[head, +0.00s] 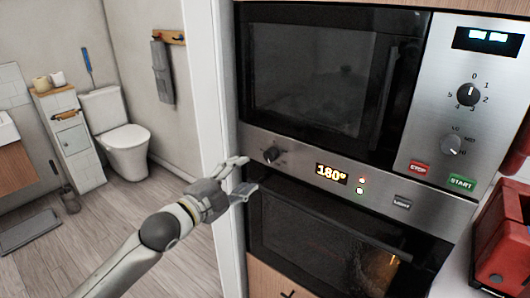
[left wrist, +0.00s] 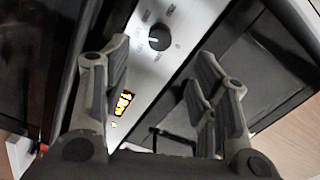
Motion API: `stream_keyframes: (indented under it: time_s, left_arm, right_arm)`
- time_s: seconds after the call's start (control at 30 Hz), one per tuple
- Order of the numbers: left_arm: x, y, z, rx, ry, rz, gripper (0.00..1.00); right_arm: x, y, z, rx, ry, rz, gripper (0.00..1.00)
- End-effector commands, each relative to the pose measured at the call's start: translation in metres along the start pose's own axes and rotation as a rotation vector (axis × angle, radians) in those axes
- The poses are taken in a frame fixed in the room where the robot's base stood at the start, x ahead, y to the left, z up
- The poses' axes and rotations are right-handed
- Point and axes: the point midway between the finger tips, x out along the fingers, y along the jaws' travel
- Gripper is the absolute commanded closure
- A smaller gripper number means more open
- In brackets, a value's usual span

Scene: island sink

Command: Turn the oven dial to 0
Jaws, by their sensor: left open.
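The oven dial (head: 271,155) is a dark round knob on the steel control strip of the oven (head: 330,240), left of the lit orange "180°" display (head: 331,173). My left gripper (head: 243,177) is open and empty, at the left edge of the oven, a little left of and below the dial. In the left wrist view the dial (left wrist: 159,37) shows beyond and between the spread fingers of the gripper (left wrist: 165,80), apart from them. A light pointer mark shows on the dial, but its setting is too small to read. My right gripper is not in view.
A microwave (head: 315,75) sits above the oven, with its own dials (head: 468,95) and buttons at the right. A red appliance (head: 503,240) stands at the lower right. A white door frame (head: 213,90) is close left of the oven; a toilet (head: 125,145) stands beyond.

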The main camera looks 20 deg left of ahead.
Motion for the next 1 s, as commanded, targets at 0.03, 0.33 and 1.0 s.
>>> stream_keyframes:
  time_s: [0.03, 0.33, 1.0]
  left_arm:
    - [0.007, -0.003, -0.001, -0.003, 0.001, -0.004, 0.46]
    - [0.06, -0.003, -0.002, -0.005, 0.002, -0.003, 0.46]
    - [0.098, 0.0, -0.002, -0.001, 0.003, -0.002, 0.46]
  right_arm:
    - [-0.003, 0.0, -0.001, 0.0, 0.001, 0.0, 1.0]
    - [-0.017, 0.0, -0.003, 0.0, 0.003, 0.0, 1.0]
    - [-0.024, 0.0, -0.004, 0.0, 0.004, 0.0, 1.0]
